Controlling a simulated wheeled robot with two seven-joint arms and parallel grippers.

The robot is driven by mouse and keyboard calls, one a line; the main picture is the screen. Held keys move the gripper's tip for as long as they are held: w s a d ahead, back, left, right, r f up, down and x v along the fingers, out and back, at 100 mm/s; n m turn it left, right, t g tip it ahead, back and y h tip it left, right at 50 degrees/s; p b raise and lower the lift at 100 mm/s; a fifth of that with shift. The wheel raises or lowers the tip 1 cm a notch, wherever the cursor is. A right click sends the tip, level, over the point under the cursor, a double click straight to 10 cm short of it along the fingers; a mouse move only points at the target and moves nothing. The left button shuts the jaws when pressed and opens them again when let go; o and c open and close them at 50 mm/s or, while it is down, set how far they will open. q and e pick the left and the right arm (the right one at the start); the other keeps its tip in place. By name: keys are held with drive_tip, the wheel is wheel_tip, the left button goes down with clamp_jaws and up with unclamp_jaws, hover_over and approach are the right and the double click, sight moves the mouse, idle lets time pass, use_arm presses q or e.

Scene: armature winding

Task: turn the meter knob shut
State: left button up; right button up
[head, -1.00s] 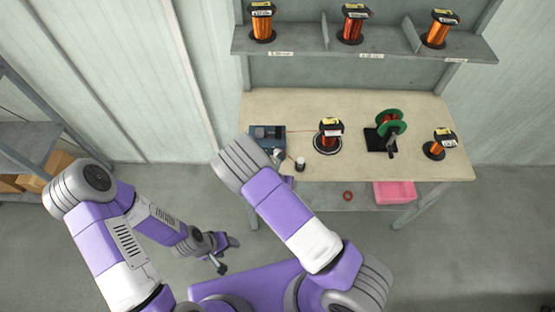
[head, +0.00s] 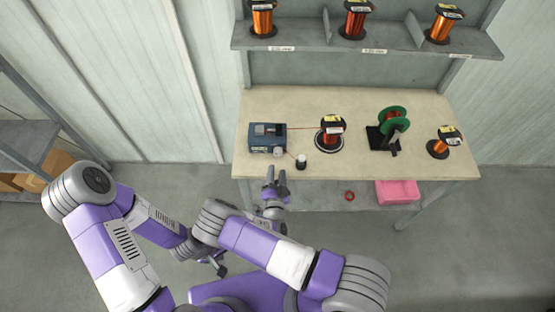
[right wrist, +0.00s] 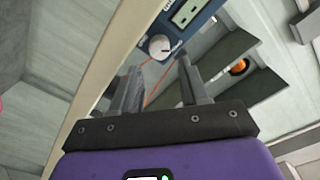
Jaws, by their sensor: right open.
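The blue meter (head: 262,132) sits at the left front of the workbench. Its pale round knob (head: 278,151) is on the front side, low and to the right. My right gripper (head: 275,171) is open and empty, just in front of the bench edge and short of the knob. In the right wrist view the knob (right wrist: 160,47) lies ahead of the open fingers (right wrist: 158,76), apart from them, with the meter's greenish display (right wrist: 185,13) beside it. My left gripper (head: 221,268) is low at the left, away from the bench, partly hidden by my right arm.
A small white-capped dark jar (head: 301,162) stands close right of the knob. A copper wire spool (head: 332,133), a green reel on a stand (head: 392,126) and another spool (head: 438,148) stand farther right. A pink bin (head: 397,191) is under the bench.

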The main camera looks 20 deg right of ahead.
sight(278, 155)
drive_tip(key=x, duration=0.6)
drive_tip(key=shift+w+d, duration=0.2)
drive_tip(key=shift+w, duration=0.05)
drive_tip(key=c, duration=0.8)
drive_tip(key=shift+o, duration=0.2)
